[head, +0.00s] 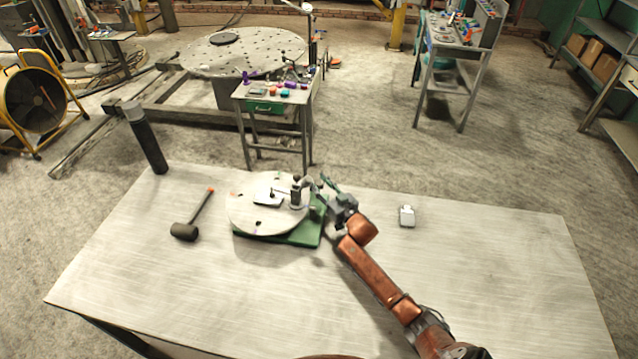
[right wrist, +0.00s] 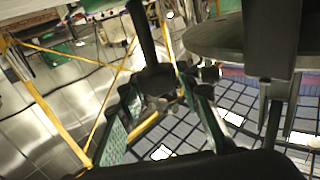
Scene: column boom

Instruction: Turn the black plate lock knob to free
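A round grey plate (head: 250,205) lies on a green base (head: 300,237) on the table. Dark-topped fittings (head: 296,190) stand at its right side. My right gripper (head: 318,184) is at the plate's right edge, with its fingers spread. In the right wrist view, its green-padded fingers (right wrist: 160,88) are apart. A dark round knob (right wrist: 155,77) on a dark stem shows between them; I cannot tell whether they touch it. It looks like the black lock knob, but its setting is not readable. My left gripper is not in view.
A mallet (head: 185,231) lies left of the plate. A dark cylinder with a grey top (head: 148,143) stands at the table's back left corner. A small grey-white block (head: 407,216) lies to the right. The table (head: 500,270) is clear at front and right.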

